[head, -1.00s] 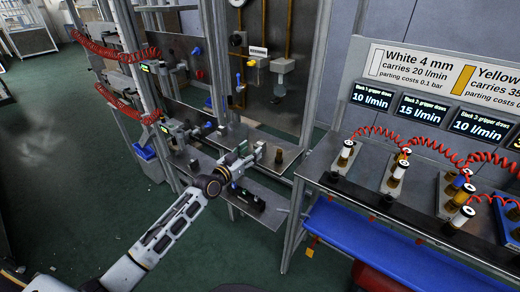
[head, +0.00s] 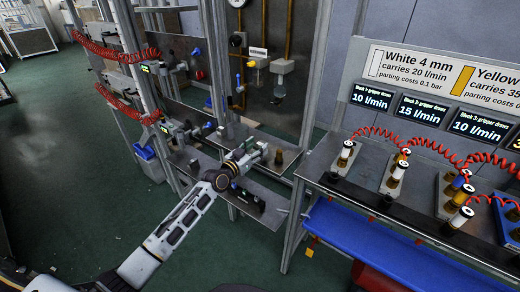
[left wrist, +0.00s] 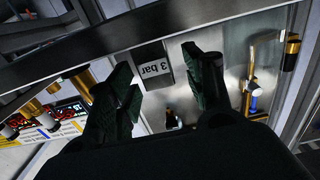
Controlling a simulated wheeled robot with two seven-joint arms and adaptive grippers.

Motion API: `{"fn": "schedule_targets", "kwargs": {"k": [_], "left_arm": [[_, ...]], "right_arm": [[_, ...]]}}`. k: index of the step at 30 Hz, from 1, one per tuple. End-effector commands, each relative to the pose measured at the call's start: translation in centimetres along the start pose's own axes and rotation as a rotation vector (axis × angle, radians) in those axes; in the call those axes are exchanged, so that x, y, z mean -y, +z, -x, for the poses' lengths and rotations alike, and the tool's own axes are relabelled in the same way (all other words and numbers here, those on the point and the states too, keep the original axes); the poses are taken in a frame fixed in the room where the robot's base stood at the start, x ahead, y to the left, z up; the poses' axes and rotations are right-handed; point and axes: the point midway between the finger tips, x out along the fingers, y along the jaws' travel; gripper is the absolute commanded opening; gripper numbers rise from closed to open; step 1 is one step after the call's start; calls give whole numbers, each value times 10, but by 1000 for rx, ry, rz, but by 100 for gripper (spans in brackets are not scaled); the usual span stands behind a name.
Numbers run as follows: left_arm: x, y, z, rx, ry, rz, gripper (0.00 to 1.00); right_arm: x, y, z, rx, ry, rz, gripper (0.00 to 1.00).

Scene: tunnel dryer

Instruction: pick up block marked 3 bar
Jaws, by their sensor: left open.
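The block marked 3 bar (left wrist: 152,68) shows in the left wrist view as a grey block with dark lettering on a light face. It lies between my left gripper's fingers in the picture; I cannot tell how far beyond the fingertips it is. My left gripper (left wrist: 157,66) is open, with dark fingers either side of the block and no visible contact. In the head view my left gripper (head: 252,156) is over the metal shelf (head: 291,153) at the centre. I cannot make out the block there. My right gripper is not in view.
A brass fitting (head: 279,156) stands just right of my left gripper. Upright frame posts (head: 312,80) rise behind it. The right bench holds several white-topped fittings (head: 346,152) with red coiled hoses, above a blue tray (head: 370,243). Green floor lies open at left.

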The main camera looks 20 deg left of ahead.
Motion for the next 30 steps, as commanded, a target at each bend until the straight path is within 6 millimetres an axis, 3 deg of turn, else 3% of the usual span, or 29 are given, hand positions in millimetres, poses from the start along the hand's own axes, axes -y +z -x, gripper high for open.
{"fn": "schedule_targets", "kwargs": {"k": [10, 17, 26, 30], "left_arm": [[0, -1, -24, -1, -1, 1, 52], [0, -1, -25, -1, 0, 1, 52], [0, -1, -25, -1, -1, 1, 52], [0, -1, -25, -1, -1, 1, 35]], "right_arm": [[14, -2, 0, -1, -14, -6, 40], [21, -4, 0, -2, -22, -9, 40], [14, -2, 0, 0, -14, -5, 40], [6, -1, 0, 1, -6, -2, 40]]}}
